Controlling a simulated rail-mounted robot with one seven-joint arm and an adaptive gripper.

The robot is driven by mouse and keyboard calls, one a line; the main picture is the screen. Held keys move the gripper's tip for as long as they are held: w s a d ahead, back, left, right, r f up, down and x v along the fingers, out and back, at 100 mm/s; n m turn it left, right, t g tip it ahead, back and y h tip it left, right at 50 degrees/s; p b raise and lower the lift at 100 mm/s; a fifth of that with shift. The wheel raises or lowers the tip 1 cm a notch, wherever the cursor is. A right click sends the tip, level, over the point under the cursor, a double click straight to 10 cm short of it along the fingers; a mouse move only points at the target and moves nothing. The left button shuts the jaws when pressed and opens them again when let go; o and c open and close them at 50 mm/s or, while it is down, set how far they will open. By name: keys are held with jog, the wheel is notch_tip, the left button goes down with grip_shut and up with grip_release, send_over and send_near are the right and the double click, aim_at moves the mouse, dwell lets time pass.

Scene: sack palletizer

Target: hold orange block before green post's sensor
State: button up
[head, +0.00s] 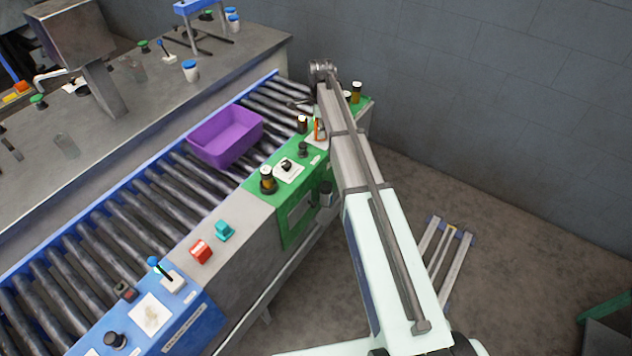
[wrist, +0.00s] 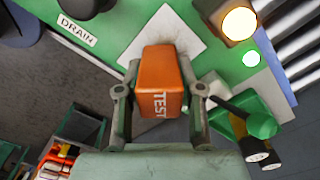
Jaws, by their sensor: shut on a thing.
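In the wrist view, my gripper (wrist: 160,92) is shut on the orange block (wrist: 160,75), one finger on each side. The block's face reads "TEST" in white. The block is in front of the green post's panel (wrist: 120,25) and overlaps a white plate (wrist: 185,22) on it. I cannot tell the gap between block and plate, or which part is the sensor. In the head view, the green post (head: 255,192) stands at the conveyor's right side. My arm hides part of it and my gripper; a thin orange sliver (head: 317,128) shows beside the arm.
In the head view, a purple bin (head: 226,138) sits on the roller conveyor; a blue panel (head: 190,315) is nearer.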

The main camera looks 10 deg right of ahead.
jog(key=shift+r+p, duration=2.75)
jog(key=shift+r, duration=2.25)
